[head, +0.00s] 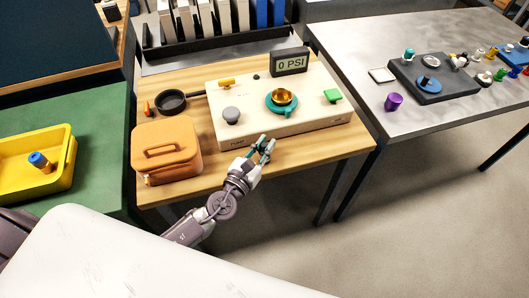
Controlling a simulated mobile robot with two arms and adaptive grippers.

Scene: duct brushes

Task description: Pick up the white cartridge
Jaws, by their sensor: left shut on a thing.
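My left gripper (263,146) is at the front edge of the white pressure unit (308,130), over the wooden table's front part. Its fingers are shut on a small pale thing, which I take to be the white cartridge; the fingers hide most of it. I cannot tell whether it touches the unit or table. My right gripper is not in view.
An orange case (167,150) stands left. A yellow bin (62,160) and a grey table (420,122) flank the wooden table.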

